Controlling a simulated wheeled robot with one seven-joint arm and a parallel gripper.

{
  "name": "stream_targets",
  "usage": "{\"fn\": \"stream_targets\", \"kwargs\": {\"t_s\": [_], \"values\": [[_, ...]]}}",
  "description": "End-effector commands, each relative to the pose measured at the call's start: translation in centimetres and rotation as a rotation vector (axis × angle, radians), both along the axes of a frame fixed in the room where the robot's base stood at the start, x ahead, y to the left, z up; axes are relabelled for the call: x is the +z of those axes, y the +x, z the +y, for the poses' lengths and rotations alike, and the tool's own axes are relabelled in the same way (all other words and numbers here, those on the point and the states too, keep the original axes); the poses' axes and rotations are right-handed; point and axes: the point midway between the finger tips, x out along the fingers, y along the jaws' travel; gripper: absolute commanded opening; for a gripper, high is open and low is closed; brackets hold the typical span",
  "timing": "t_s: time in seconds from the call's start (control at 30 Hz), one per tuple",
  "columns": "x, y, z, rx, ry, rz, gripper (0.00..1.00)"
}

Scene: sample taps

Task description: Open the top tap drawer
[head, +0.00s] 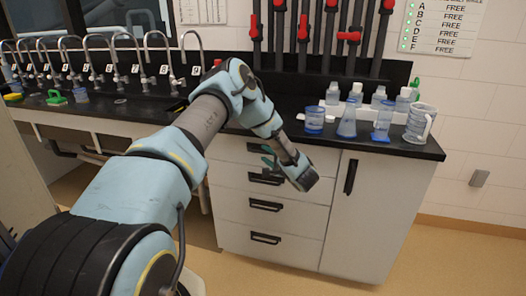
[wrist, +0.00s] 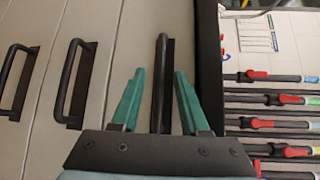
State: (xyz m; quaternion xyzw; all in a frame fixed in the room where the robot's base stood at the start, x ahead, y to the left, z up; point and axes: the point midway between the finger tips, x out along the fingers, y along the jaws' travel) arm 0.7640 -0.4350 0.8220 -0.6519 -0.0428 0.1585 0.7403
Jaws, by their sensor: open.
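The top drawer (head: 232,150) is the uppermost front in a stack of white drawers under the black counter, and it looks flush with the cabinet. Its dark bar handle (wrist: 162,85) shows in the wrist view as the one nearest the counter edge. My gripper (head: 267,156) is at the top of the drawer stack and hides much of that handle in the head view. In the wrist view my gripper (wrist: 158,72) is open, with one teal finger on each side of the handle. I cannot tell whether either finger touches it.
Lower drawers have similar handles (head: 265,238), and a cupboard door (head: 350,177) stands to their right. Blue-tinted beakers (head: 314,120) and a clear jug (head: 419,123) stand on the counter (head: 375,142). Several curved taps (head: 160,55) line the back left. Floor in front is clear.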

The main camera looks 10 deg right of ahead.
Motion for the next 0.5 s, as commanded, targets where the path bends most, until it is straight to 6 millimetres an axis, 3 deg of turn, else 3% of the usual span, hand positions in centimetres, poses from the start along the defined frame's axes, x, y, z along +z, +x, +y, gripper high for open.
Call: {"fn": "stream_targets", "kwargs": {"t_s": [0.2, 0.5], "values": [[-0.3, 2.0, 0.6, -0.001, -0.001, 0.0, 0.45], [-0.4, 2.3, 0.7, -0.001, 0.0, 0.0, 0.45]]}}
